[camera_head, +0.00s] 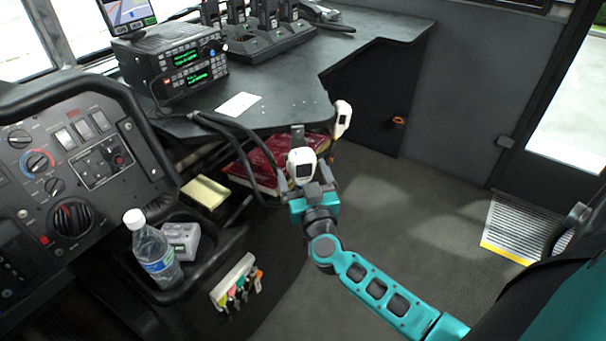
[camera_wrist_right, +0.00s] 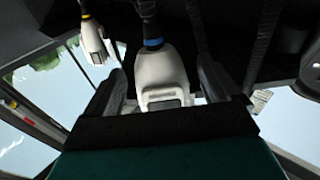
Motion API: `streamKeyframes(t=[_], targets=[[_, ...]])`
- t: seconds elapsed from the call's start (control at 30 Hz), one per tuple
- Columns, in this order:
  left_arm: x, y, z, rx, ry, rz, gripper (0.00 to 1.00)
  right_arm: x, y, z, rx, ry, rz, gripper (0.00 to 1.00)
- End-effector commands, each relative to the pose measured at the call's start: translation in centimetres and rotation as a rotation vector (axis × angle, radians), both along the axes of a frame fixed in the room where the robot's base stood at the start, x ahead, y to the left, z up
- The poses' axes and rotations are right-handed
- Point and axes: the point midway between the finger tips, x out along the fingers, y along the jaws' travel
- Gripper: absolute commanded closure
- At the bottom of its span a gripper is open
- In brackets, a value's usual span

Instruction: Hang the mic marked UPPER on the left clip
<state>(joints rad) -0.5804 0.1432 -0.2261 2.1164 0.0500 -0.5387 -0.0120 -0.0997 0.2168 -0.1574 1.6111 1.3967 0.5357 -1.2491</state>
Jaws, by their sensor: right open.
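A white mic with a dark face (camera_head: 302,164) is at the desk edge, just above my right gripper (camera_head: 311,188). In the right wrist view this mic (camera_wrist_right: 161,72) has a blue band and a black cord. It sits between the open fingers of my right gripper (camera_wrist_right: 165,80), with gaps visible at its sides. A second white mic (camera_head: 342,118) is farther right at the desk edge; it has a yellow band in the wrist view (camera_wrist_right: 94,42). A dark upright piece (camera_head: 297,136) behind the nearer mic may be a clip. No UPPER marking is legible. My left gripper is out of view.
The black desk (camera_head: 290,88) carries a radio unit (camera_head: 172,62), a charger rack (camera_head: 265,40) and a white card (camera_head: 238,104). Black cords run from its edge. A red binder (camera_head: 262,160) lies below. A bottle (camera_head: 153,252) stands left. The floor at right is clear.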

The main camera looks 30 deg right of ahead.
Motion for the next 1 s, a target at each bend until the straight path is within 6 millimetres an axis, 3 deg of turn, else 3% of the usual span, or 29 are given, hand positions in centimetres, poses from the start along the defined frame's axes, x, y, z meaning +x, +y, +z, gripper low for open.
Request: streamKeyframes(t=[0.27, 0.3, 0.7, 1.0], targets=[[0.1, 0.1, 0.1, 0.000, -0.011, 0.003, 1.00, 0.0, 0.0, -0.1, 0.000, 0.002, 0.000, 0.11], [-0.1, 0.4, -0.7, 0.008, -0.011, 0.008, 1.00, 0.0, 0.0, -0.1, -0.001, 0.001, 0.000, 0.11], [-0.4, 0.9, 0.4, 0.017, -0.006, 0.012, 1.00, -8.5, 2.9, -0.9, 0.001, 0.005, 0.000, 0.11], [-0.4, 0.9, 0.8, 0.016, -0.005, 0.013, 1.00, -11.9, 4.1, -1.3, 0.001, 0.000, 0.000, 0.11]])
